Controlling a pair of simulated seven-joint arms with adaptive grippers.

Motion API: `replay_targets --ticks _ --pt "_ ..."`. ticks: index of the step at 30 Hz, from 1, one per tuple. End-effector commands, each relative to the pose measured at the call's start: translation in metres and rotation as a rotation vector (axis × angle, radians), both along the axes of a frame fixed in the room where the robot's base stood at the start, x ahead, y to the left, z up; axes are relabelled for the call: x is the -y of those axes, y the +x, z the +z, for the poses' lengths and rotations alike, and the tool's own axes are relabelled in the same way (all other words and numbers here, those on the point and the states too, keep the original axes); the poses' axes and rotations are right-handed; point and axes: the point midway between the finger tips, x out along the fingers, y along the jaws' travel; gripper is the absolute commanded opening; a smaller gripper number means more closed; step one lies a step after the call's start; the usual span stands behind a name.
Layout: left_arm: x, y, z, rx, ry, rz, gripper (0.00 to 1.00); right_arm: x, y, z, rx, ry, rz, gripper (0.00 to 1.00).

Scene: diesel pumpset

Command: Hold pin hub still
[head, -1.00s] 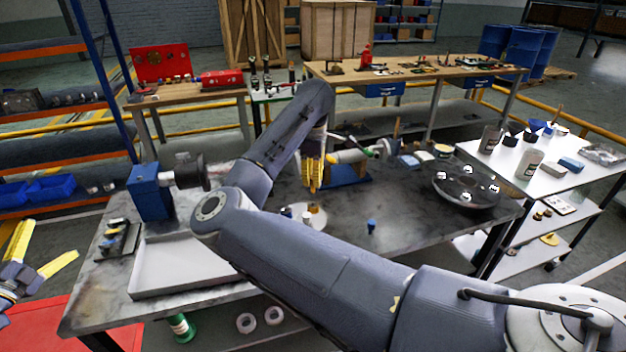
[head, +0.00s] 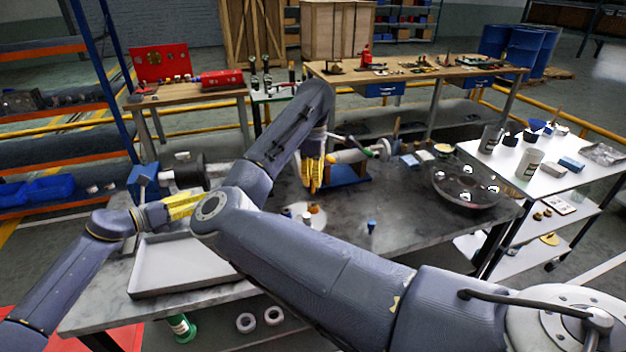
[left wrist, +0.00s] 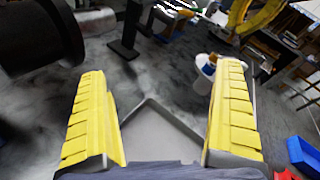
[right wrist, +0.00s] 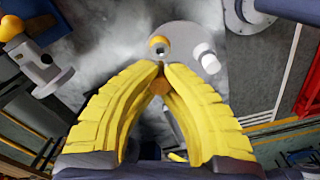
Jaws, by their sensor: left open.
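A pale round plate (head: 318,212) with small upright pegs sits on the dark table; it may be the pin hub, but I cannot be sure. It also shows in the left wrist view (left wrist: 203,84) and the right wrist view (right wrist: 183,35). My right gripper (head: 314,188) points down above the table, beyond the plate in the head view. Its fingertips meet in the right wrist view (right wrist: 161,68); a brown bit shows between them, and whether it is held is unclear. My left gripper (left wrist: 160,110) is open and empty above the grey tray, beside a dark cylinder (left wrist: 38,35).
The shallow grey tray (head: 180,278) lies at the table's front left. A blue peg (head: 371,227) stands mid-table, and a round dark dish (head: 465,185) lies at right. The table's front right is mostly clear.

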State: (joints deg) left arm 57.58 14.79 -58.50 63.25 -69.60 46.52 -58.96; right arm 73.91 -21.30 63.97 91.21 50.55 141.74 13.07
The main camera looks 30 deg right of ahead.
Motion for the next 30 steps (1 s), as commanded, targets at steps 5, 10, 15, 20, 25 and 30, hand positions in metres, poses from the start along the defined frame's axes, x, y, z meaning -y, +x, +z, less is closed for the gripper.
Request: replay_targets --ticks 5,10,15,20,25,30 --pt "0.052 -0.044 -0.038 0.138 0.082 -0.118 1.0 0.0 0.0 0.0 0.0 0.0 0.0 0.0" --pt "0.089 -0.082 -0.07 0.246 0.128 -0.206 1.0 0.0 0.0 0.0 0.0 0.0 0.0 0.0" --pt "0.118 -0.114 -0.091 0.333 0.153 -0.277 1.0 0.0 0.0 0.0 0.0 0.0 0.0 0.0" --pt "0.133 -0.133 -0.103 0.387 0.166 -0.318 1.0 0.0 0.0 0.0 0.0 0.0 0.0 0.0" --pt "0.143 -0.142 -0.108 0.415 0.172 -0.337 1.0 0.0 0.0 0.0 0.0 0.0 0.0 0.0" --pt "0.154 -0.144 -0.112 0.421 0.173 -0.341 1.0 0.0 0.0 0.0 0.0 0.0 0.0 0.0"
